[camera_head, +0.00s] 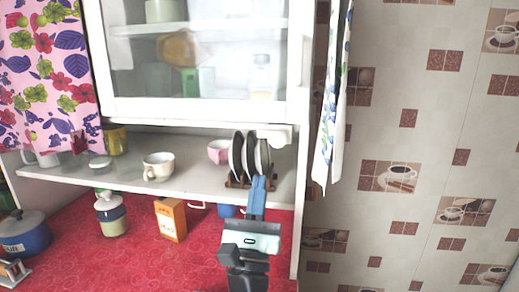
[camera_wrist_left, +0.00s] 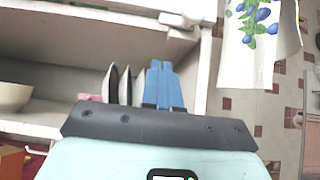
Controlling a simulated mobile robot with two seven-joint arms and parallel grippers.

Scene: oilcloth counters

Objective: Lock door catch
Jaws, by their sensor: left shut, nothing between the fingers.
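The glass-fronted cabinet door (camera_head: 203,111) has a white frame and appears closed. A small white block, which looks like the door catch (camera_head: 281,133), sits under its lower right corner. In the left wrist view the catch (camera_wrist_left: 178,20) shows at the top, to the right of centre. I cannot tell whether it is locked. My left gripper (camera_head: 262,179) is shut and empty, its blue fingers pointing up below the catch and apart from it in the picture. In the left wrist view the fingertips (camera_wrist_left: 161,64) lie side by side below the catch. My right gripper is not in view.
Dark plates in a rack (camera_head: 235,181) stand on the shelf just left of my fingers. A pink cup (camera_head: 218,152) and a cream cup (camera_head: 158,166) stand farther left. A patterned towel (camera_head: 331,105) hangs right of the cabinet. An orange box (camera_head: 171,219) stands on the red counter.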

